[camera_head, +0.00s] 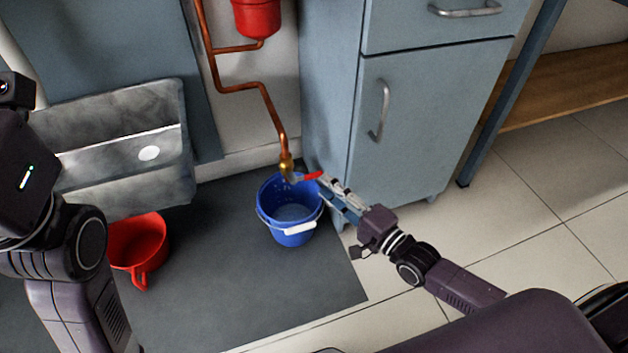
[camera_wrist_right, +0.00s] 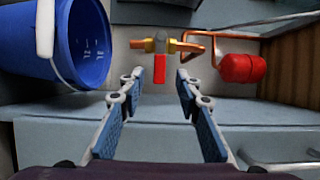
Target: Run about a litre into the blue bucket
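The blue bucket (camera_head: 290,222) stands on the dark mat below a brass tap (camera_head: 286,165) at the end of a copper pipe. It has a white handle grip, and a lighter patch shows at its bottom; I cannot tell if that is water. The tap's red lever (camera_head: 308,176) points right. My right gripper (camera_head: 326,187) is at the lever's end. In the right wrist view my right gripper (camera_wrist_right: 158,85) is open, with the red lever (camera_wrist_right: 159,69) ahead between its fingertips. The bucket (camera_wrist_right: 88,42) shows marks inside its wall. My left arm shows, but its gripper does not.
A red pot-like container (camera_head: 138,243) stands on the mat (camera_head: 230,300) at left, beside a grey basin (camera_head: 120,150). A blue-grey cabinet (camera_head: 425,125) stands close behind my right gripper. A red vessel (camera_head: 256,17) hangs above. Tiled floor at right is clear.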

